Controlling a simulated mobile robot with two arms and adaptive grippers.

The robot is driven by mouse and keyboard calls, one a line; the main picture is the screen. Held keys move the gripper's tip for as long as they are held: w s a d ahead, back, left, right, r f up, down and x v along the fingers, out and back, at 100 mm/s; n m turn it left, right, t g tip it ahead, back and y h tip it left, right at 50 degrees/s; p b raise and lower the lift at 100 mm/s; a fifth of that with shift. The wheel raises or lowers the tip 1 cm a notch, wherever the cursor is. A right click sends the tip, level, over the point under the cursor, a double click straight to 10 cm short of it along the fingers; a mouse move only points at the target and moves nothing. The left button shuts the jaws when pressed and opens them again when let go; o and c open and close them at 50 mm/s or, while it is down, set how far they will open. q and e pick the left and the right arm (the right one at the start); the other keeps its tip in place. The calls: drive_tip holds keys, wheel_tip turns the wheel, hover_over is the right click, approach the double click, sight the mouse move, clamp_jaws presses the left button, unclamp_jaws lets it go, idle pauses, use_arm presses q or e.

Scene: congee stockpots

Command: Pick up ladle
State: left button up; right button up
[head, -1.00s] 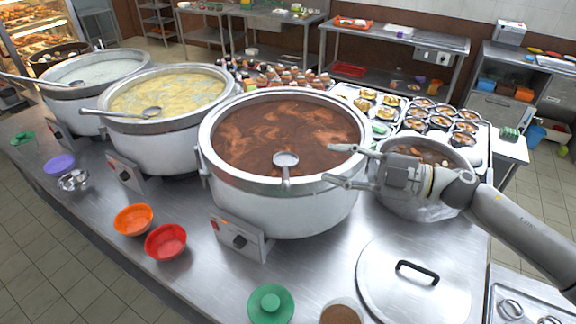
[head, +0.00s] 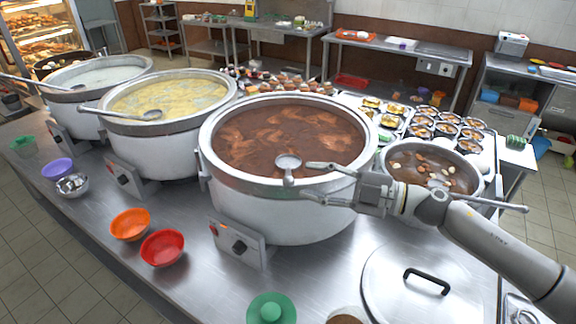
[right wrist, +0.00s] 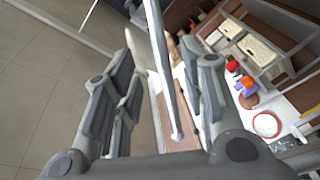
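A grey metal ladle (head: 288,163) rests at the front of the large pot of brown congee (head: 245,172), its bowl over the congee and its handle foreshortened toward the front rim. My right gripper (head: 308,181) is open just right of this ladle, fingers pointing left toward it at the pot's rim. In the right wrist view a long grey rod (right wrist: 166,75), apparently the ladle's handle, shows between the spread fingers (right wrist: 165,95); contact is not visible. Other ladles lie in the yellow congee pot (head: 152,115), the white congee pot (head: 75,86) and the smaller right pot (head: 500,205). My left gripper is out of view.
Orange (head: 131,224) and red (head: 162,248) bowls stand on the steel counter in front. A round lid with a black handle (head: 427,282) lies at front right, near a green lidded item (head: 270,310). Trays of small bowls (head: 447,130) stand behind the right pot.

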drive_tip(key=p+x, duration=0.3)
drive_tip(key=x, duration=0.3)
drive_tip(key=shift+a, duration=0.1)
drive_tip(key=shift+c, duration=0.4)
clamp_jaws()
